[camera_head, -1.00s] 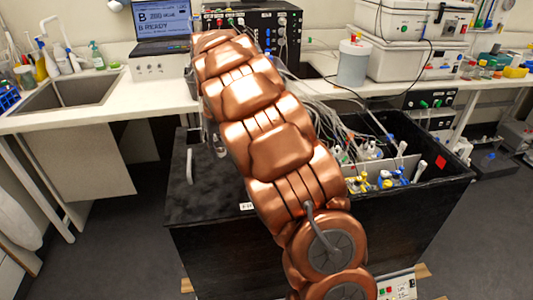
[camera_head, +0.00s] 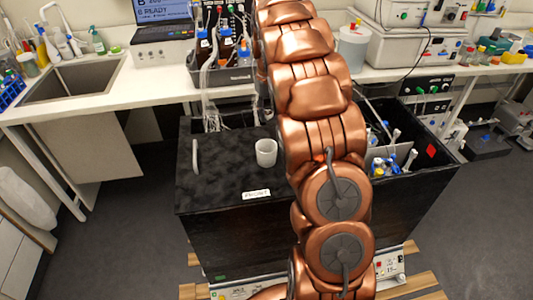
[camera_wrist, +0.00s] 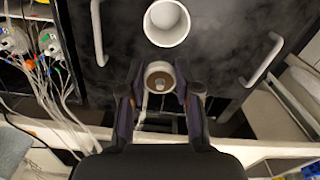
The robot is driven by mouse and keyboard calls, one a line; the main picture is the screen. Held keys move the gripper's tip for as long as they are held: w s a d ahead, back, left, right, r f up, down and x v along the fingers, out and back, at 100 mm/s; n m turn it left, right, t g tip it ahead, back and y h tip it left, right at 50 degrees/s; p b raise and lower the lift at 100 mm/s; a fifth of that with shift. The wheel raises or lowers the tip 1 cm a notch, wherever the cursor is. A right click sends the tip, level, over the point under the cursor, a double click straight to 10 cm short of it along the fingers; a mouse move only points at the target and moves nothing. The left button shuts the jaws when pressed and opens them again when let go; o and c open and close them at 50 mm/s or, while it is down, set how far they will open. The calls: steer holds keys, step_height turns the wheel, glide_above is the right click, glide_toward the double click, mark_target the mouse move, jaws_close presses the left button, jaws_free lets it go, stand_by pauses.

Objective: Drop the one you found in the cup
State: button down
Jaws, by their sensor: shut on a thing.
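A white cup (camera_head: 266,152) stands upright on the black lid (camera_head: 225,175) of the shaker, left of my arm in the head view. The wrist view shows the cup (camera_wrist: 167,22) from above, open and seemingly empty, at the top middle. My gripper (camera_wrist: 161,90) is shut on a small round piece (camera_wrist: 150,71) with a pale rim, a brownish middle and a grey nub. The held piece appears just below the cup in that picture, not over its mouth. In the head view my arm hides the gripper and the piece.
Metal handles (camera_wrist: 263,60) flank the cup on the lid. The open right half of the shaker (camera_head: 408,155) holds vessels and tubing. A rack with brown bottles (camera_head: 225,48) stands on the bench behind. The lid around the cup is clear.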

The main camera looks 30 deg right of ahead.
steer(key=shift+f, duration=2.8)
steer(key=c, duration=0.7)
jaws_free()
steer(key=shift+c, duration=0.2)
steer(key=shift+r, duration=0.1)
step_height(320, 180, up, 11)
steer(key=shift+w+r, duration=0.1)
steer(key=shift+r, duration=0.35)
steer(key=shift+a, duration=0.1)
